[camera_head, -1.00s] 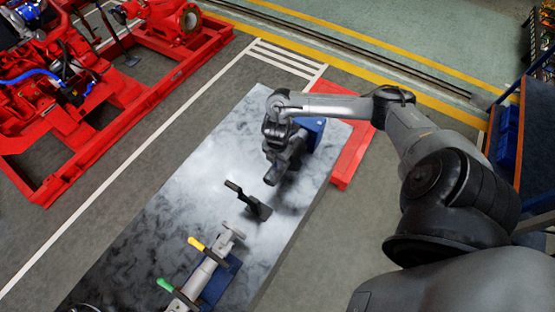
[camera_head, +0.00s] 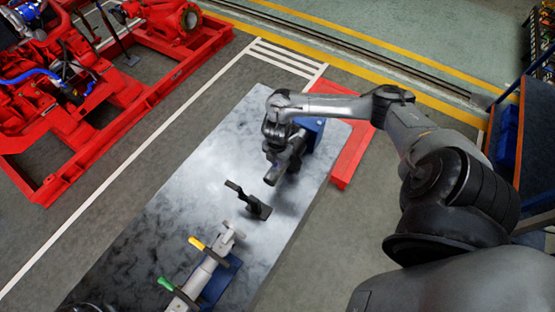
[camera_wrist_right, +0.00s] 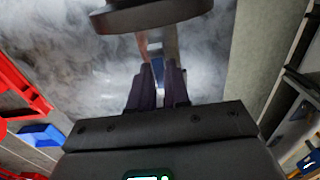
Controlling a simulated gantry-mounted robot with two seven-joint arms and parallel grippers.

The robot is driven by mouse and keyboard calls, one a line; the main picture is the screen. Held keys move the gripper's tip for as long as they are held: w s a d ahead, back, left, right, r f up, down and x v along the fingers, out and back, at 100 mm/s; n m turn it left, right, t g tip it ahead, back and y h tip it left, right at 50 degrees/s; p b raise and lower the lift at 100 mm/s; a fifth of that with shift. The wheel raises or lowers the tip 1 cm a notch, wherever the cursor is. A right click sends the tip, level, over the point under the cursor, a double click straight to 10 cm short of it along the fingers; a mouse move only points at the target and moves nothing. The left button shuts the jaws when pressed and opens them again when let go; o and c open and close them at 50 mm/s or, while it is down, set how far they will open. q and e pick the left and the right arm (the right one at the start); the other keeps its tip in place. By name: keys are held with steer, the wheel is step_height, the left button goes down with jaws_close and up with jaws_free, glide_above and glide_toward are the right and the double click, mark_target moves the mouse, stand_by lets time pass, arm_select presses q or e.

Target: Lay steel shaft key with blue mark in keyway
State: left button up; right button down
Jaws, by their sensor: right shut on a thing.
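My right gripper (camera_head: 272,176) hangs over the far part of the grey table, beside a blue block. In the right wrist view its two dark fingers (camera_wrist_right: 157,88) are closed on a small grey piece with a blue part, which looks like the steel key (camera_wrist_right: 158,68). The key is too small to make out in the head view. A grey shaft (camera_head: 208,268) lies on a blue support (camera_head: 222,282) at the table's near end, with a yellow and a green piece on its left side. The keyway cannot be made out. My left gripper is not visible.
A black bracket (camera_head: 258,208) stands on the table (camera_head: 200,165) between my right gripper and the shaft. Red pump frames (camera_head: 110,110) stand on the floor left. The table's left side is clear.

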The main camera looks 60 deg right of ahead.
stand_by(0.6)
steer(key=shift+p, duration=0.5)
steer(key=shift+f, duration=0.2)
stand_by(0.6)
steer(key=shift+f+b, duration=0.6)
steer(key=shift+f, duration=0.1)
steer(key=c, duration=1)
jaws_free()
steer(key=shift+r, duration=0.1)
steer(key=shift+r, duration=0.5)
step_height(320, 180, up, 8)
steer(key=shift+r+p, duration=0.1)
steer(key=shift+p, duration=0.5)
steer(key=shift+r, duration=0.75)
